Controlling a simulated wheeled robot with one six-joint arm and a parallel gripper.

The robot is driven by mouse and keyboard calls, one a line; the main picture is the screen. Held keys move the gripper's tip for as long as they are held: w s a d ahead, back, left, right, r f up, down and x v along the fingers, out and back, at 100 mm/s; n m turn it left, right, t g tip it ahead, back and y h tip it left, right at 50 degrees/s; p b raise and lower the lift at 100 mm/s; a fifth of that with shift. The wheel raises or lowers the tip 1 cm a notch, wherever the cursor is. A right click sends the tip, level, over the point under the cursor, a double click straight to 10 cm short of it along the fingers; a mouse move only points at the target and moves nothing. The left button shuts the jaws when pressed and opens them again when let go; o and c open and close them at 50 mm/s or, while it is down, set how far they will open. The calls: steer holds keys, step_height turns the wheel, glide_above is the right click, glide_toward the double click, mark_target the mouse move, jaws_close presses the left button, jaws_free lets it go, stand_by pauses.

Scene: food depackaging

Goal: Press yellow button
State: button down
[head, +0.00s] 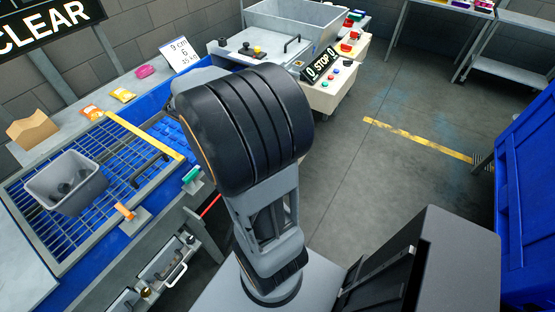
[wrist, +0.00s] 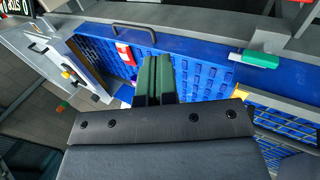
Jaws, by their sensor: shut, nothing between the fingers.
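A small yellow knob or button (head: 257,49) sits on the grey lid of a machine at the back in the head view; black parts are beside it. A yellow spot on the grey lid shows at the left in the wrist view (wrist: 66,74), too small to tell its shape. My gripper (wrist: 154,58) shows in the wrist view as two dark green fingers side by side, shut and empty, over the blue ribbed conveyor. It is apart from the yellow part. In the head view my arm hides the gripper.
A control box (head: 330,85) with a STOP sign and coloured buttons stands right of the machine. A grey bin (head: 66,185) sits on the blue grid at left. Yellow packets (head: 123,95) lie on the ledge.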

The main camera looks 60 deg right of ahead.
steer(key=s+d+f+n+g+h+b, duration=0.1)
steer(key=s+d+f+g, duration=0.1)
steer(key=d+f, duration=0.7)
steer(key=s+d+f+n+g+h+b, duration=0.1)
steer(key=s+d+f, duration=0.3)
steer(key=d+f, duration=0.5)
steer(key=d+n+g, duration=0.1)
steer(key=d, duration=0.3)
steer(key=shift+d+n+h, duration=0.25)
steer(key=shift+n+h, duration=0.05)
steer(key=shift+f, duration=0.15)
step_height(320, 180, down, 8)
steer(key=b, duration=0.6)
steer(key=shift+r, duration=0.25)
steer(key=shift+f+b, duration=0.6)
steer(key=shift+f, duration=0.15)
steer(key=shift+f+b, duration=0.3)
steer(key=shift+b, duration=0.3)
